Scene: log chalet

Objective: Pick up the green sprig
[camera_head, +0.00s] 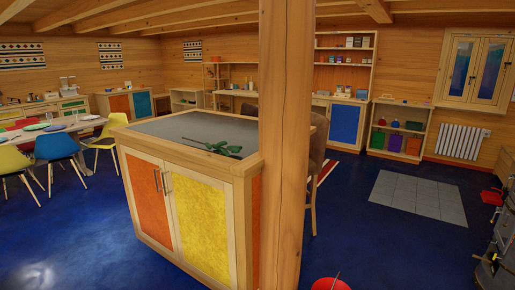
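The green sprig (222,149) lies flat on the grey top of the wooden island cabinet (200,126), near its front right corner. It has a thin stem reaching to the left and several leaves at the right end. Its right end lies close to the wooden post. Neither of my grippers shows in the head view.
A thick wooden post (285,150) stands right beside the island and hides part of its right side. A dining table (45,130) with yellow chairs (14,167) and blue chairs (56,146) stands at the left. A red object (330,284) is on the floor at the bottom. Blue floor (385,240) is open at the right.

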